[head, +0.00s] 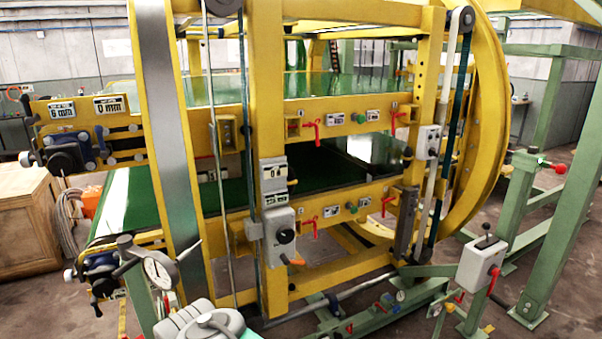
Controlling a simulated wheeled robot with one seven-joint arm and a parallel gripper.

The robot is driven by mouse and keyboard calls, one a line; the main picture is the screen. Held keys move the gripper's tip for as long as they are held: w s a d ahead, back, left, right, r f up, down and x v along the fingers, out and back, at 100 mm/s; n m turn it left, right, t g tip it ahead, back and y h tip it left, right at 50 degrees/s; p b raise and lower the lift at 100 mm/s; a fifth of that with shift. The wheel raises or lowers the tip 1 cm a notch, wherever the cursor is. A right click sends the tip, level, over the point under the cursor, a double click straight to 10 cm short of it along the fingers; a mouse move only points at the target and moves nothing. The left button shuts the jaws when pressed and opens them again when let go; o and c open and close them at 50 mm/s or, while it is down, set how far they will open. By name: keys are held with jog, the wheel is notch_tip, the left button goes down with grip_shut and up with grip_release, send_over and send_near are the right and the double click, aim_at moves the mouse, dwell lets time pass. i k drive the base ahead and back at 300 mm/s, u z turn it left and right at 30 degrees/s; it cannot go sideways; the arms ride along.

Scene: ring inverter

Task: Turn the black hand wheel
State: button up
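I cannot tell for sure which part is the black hand wheel. A similar dark part (103,284) sits on the lower left side. A small black knob (285,236) is on the grey control box on the front yellow post. No gripper fingers show in the head view. A grey-white rounded piece at the bottom edge may be part of my arm, and nothing shows it touching the machine.
A wooden crate (27,225) stands at far left. Green steel posts (515,200) and a grey lever box (480,264) are at right. Red valve handles (315,128) dot the yellow frame.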

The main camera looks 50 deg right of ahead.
aim_at(285, 235)
jog(key=z, duration=0.9)
jog(key=k, duration=0.35)
jog(key=z, duration=0.35)
jog(key=i, duration=0.4)
jog(key=u, duration=0.1)
